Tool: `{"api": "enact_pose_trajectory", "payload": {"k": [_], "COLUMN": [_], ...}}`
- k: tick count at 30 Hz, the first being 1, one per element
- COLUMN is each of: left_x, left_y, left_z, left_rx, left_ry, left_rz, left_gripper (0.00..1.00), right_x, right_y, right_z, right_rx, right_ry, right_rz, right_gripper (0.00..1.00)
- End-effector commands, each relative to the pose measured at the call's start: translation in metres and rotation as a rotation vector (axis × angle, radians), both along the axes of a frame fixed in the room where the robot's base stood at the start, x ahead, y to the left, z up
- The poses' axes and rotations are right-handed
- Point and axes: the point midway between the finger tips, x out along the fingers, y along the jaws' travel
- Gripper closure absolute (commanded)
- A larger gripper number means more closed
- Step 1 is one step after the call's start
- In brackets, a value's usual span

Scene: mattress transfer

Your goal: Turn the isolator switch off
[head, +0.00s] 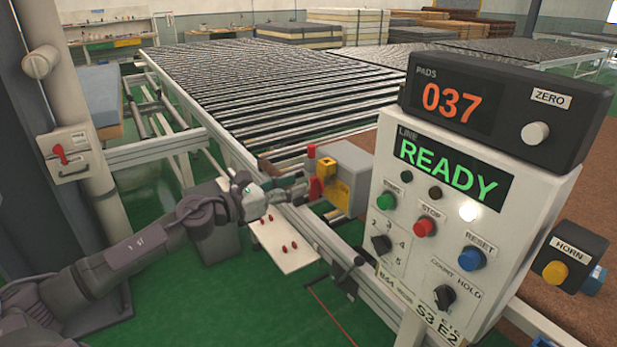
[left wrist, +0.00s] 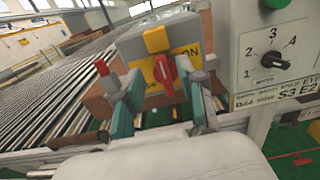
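The isolator switch is a grey box (head: 350,165) at the line's edge, with a yellow plate and a red rotary handle (head: 315,188). In the left wrist view the red handle (left wrist: 166,70) stands roughly upright on the yellow plate (left wrist: 186,56), whose lettering is partly hidden. My left gripper (head: 298,187) is just in front of the box. In the left wrist view its two fingers (left wrist: 163,85) are apart, one on each side of the handle, with gaps showing. I cannot tell how deep they reach. My right gripper is not in view.
A control panel (head: 405,235) reading READY stands close on the right, with buttons and selector knobs. Another box with a red lever (head: 62,154) is on the column at left. A white plate with red pieces (head: 283,250) lies below my gripper. Roller conveyors (head: 260,85) extend behind.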

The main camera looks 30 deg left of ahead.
Motion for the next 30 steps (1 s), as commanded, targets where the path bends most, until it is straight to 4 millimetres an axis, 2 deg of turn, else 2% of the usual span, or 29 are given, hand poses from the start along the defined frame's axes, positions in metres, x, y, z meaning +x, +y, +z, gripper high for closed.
{"api": "enact_pose_trajectory", "payload": {"k": [1,10,23,24,26,30], "left_x": [0.007,0.036,0.044,0.044,0.044,0.044], "left_y": [-0.002,-0.014,-0.018,-0.018,-0.019,-0.019], "left_z": [0.004,0.003,0.000,0.000,0.000,0.000], "left_rx": [-0.002,-0.005,-0.002,-0.002,-0.002,-0.001], "left_ry": [-0.003,-0.001,0.001,0.001,0.001,0.002], "left_rz": [0.001,0.002,0.000,0.000,0.000,0.000], "left_gripper": [0.60,0.60,0.60,0.62,0.72,0.95], "right_x": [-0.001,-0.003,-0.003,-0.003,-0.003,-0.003], "right_y": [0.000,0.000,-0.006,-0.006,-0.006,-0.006], "right_z": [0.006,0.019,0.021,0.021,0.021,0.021], "right_rx": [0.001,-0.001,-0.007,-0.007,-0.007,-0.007], "right_ry": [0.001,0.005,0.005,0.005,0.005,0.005], "right_rz": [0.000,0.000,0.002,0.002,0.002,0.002], "right_gripper": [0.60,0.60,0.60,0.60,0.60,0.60]}}
